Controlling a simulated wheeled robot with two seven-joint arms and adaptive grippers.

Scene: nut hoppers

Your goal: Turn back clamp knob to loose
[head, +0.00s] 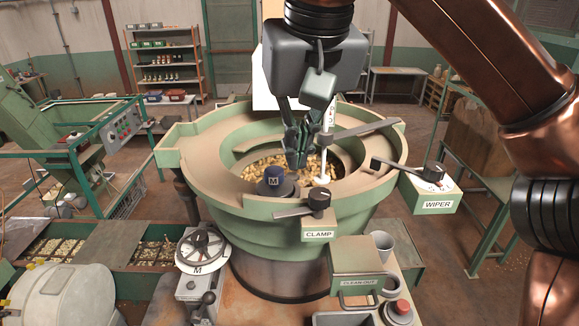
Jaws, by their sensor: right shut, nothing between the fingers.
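The clamp knob (318,200) is a dark knob with a bar handle pointing left, mounted on the front rim of the green bowl (196,164). A white CLAMP label (319,234) sits below it. My right gripper (297,158) hangs fingers down over the bowl, behind and above the clamp knob and apart from it. Its dark fingers are shut and empty. It hides part of the bowl's far inner wall and some of the nuts (262,170). My left gripper is out of view.
A white upright rod (327,150) stands close right of my gripper. The WIPER lever (400,170) is at the right rim. A handwheel (202,249) and CLEAN-OUT box (362,262) stand in front.

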